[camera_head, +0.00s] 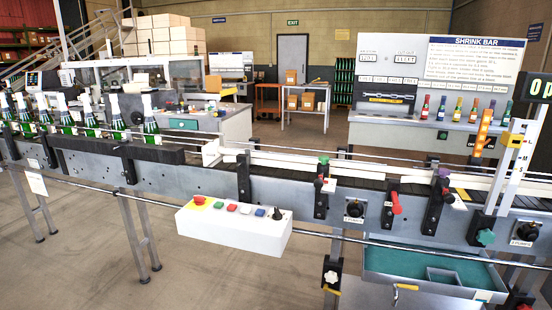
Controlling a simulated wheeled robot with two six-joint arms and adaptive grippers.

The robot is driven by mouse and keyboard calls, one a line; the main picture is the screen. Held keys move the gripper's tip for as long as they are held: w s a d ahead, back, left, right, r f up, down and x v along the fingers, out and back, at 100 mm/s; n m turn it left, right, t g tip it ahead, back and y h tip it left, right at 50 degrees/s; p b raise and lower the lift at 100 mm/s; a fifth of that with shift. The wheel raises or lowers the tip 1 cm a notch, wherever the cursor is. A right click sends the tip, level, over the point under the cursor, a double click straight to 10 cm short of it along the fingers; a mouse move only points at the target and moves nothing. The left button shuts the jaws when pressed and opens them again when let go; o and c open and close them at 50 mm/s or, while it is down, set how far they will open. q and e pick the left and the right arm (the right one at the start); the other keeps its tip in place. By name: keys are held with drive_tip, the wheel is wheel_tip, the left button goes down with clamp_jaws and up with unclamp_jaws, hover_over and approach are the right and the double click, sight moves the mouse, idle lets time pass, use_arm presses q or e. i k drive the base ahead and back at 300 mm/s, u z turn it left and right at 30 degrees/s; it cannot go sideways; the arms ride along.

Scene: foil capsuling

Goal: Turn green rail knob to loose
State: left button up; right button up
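A small green knob (323,160) sits on top of a black rail bracket (321,198) on the near side of the conveyor, right of the middle. A red knob or handle shows just below it on the same bracket. A second green knob (486,237), star-shaped, is lower on the conveyor's front face at the right. I cannot tell from this view whether either knob is tight or loose. Neither of my grippers is in view.
The conveyor (280,190) runs across the view, with green bottles (150,122) at the left. A white button box (235,227) juts out in front. A red lever (395,203) and purple knob (443,173) are right of the bracket. A teal-lined tray (400,262) sits below right.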

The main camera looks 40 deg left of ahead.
sight(323, 160)
drive_tip(key=u, duration=1.35)
drive_tip(key=i, duration=0.15)
drive_tip(key=u, duration=0.05)
